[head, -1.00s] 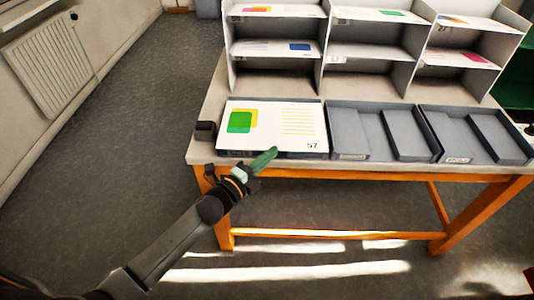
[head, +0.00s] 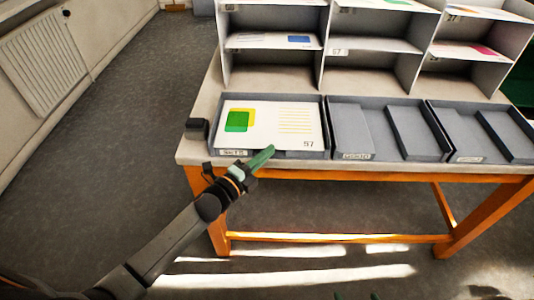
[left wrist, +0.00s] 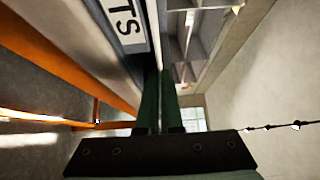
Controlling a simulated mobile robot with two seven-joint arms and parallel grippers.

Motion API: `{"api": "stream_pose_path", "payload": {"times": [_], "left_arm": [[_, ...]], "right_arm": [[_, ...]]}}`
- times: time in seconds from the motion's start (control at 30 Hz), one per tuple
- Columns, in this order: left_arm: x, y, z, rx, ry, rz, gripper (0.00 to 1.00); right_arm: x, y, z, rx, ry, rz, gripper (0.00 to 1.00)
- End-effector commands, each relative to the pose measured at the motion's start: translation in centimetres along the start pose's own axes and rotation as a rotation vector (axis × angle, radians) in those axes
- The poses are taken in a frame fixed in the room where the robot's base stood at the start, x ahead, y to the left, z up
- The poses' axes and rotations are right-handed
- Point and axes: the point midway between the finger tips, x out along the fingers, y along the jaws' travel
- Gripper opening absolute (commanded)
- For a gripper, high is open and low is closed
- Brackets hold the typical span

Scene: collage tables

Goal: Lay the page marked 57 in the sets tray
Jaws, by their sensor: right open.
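The page marked 57 (head: 262,128), white with a green and yellow block and yellow lines, lies flat within the outline of the left grey tray (head: 323,112). Whether it touches the tray floor is hard to tell. In the left wrist view a label ending in "TS" (left wrist: 124,22) shows on the tray front. My left gripper (head: 266,154) is at the page's front edge. Its green fingers are close together around a thin pale strip, seemingly the page (left wrist: 159,45) edge-on. My right gripper (head: 357,297) shows only its two fingertips, apart, at the bottom edge.
Two more grey trays, one in the middle (head: 377,128) and one at the right (head: 478,132), have no page in them. A shelf unit (head: 372,45) with several pages stands behind. A small black block (head: 196,129) sits at the table's (head: 188,152) left end.

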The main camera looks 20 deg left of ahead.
Motion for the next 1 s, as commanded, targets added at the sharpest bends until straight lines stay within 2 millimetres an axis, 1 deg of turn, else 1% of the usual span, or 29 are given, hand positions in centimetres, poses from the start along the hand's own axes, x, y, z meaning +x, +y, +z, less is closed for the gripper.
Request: {"api": "stream_pose_path", "payload": {"times": [0.03, 0.3, 0.53, 0.67, 0.77, 1.0], "left_arm": [[0.0, -0.1, 0.0, 0.0, 0.0, -0.001, 0.08], [0.0, 0.0, 0.0, 0.0, 0.0, -0.001, 0.37], [0.0, 0.0, 0.0, 0.0, 0.0, 0.0, 0.37], [-0.6, 0.0, 0.0, 0.0, 0.0, 0.001, 0.37], [-1.8, 0.0, 0.0, -0.001, 0.0, 0.002, 0.37], [-6.4, 0.1, 0.0, -0.001, -0.001, 0.003, 0.37]], "right_arm": [[0.0, 0.0, 0.0, -0.001, 0.0, 0.001, 1.0], [0.0, 0.1, 0.2, -0.001, -0.004, 0.003, 1.0], [-0.1, 0.1, 0.7, 0.0, -0.013, 0.004, 1.0], [-0.1, 0.1, 0.9, 0.001, -0.017, 0.004, 1.0], [-0.2, 0.1, 0.9, 0.002, -0.019, 0.004, 1.0], [-0.3, 0.2, 0.8, 0.002, -0.018, 0.006, 1.0]]}}
